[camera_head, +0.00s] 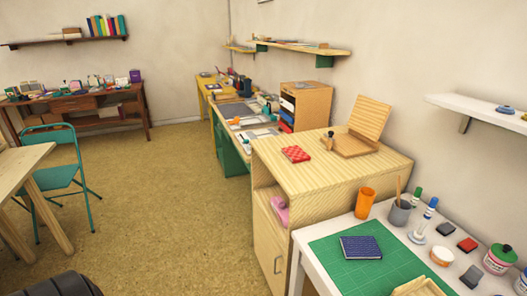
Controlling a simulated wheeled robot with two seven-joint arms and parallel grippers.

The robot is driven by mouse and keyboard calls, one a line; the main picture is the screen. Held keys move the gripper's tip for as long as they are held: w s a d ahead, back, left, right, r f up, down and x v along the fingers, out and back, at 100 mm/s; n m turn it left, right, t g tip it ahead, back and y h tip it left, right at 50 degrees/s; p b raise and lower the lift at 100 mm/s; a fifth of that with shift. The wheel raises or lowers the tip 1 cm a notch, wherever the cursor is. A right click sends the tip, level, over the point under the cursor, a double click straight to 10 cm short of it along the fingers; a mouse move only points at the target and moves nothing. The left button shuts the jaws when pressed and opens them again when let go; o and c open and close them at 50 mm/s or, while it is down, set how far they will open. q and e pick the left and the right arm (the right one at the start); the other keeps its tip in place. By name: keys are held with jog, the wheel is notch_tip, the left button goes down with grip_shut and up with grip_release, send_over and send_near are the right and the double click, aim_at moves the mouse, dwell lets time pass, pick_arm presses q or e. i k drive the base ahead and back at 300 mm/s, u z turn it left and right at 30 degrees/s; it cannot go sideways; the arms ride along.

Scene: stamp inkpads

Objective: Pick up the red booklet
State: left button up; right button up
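The red booklet (296,154) lies flat on top of the light wooden cabinet (275,178), near its left part. Its cover looks red with small pale marks. Nothing lies on it, and its top is in plain sight. Neither of my grippers is in the head view.
On the cabinet, a wooden stand (366,122) is behind and right of the booklet. The white table (315,277) in front holds a green mat (330,262), a dark blue booklet (360,247), an orange cup (365,202) and several stamp items. The floor (165,200) to the left is open.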

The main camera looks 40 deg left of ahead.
aim_at(295, 154)
jog(key=u, duration=2.05)
jog(key=i, duration=2.4)
jog(key=z, duration=3.3)
